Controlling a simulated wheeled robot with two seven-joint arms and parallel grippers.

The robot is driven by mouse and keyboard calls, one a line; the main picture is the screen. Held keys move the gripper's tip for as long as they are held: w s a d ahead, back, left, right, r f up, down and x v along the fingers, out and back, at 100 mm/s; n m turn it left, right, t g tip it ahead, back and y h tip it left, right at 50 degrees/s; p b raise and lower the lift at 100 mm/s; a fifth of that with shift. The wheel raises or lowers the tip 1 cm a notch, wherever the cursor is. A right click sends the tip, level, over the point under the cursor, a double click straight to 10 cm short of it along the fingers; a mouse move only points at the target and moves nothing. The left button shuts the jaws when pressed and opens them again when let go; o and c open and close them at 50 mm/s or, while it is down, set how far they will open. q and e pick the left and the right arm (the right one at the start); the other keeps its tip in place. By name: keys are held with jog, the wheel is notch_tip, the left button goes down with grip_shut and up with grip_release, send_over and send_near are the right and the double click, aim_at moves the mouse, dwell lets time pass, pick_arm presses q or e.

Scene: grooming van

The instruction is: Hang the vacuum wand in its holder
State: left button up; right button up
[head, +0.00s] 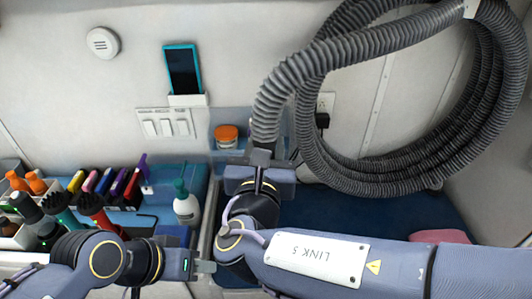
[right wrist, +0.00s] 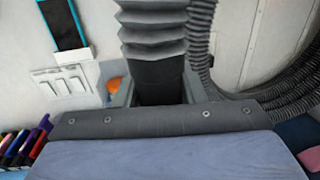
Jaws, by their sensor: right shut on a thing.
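The vacuum wand shows only as a dark, smooth end piece (right wrist: 160,82) below a grey ribbed hose (head: 285,85). My right gripper (right wrist: 160,94) is shut on it, one finger on each side, in the right wrist view. In the head view my right gripper (head: 262,158) is at the hose's lower end, in front of the wall, and my arm hides much of the wand. My left gripper (head: 205,267) is low, left of my right arm, with no object seen in it; its finger gap is unclear. I cannot make out the wand's holder.
The hose loops widely on the right. A phone-like device (head: 183,70) and switches (head: 165,123) are on the wall. An orange-lidded jar (head: 226,132), a white bottle (head: 186,205) and several brushes and tools crowd the left. A blue surface (head: 370,207) lies behind my right arm.

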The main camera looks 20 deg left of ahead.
jog(key=w+a, duration=0.1)
jog(key=w, duration=0.5)
jog(key=shift+w+a, duration=0.35)
jog(key=shift+a, duration=0.05)
jog(key=shift+r, duration=0.1)
dwell(0.8)
jog(key=shift+b, duration=0.4)
jog(key=shift+f+b, duration=0.55)
jog(key=shift+f, duration=0.1)
jog(key=o, duration=1.8)
jog(key=shift+f, duration=0.1)
jog(key=shift+s, duration=0.1)
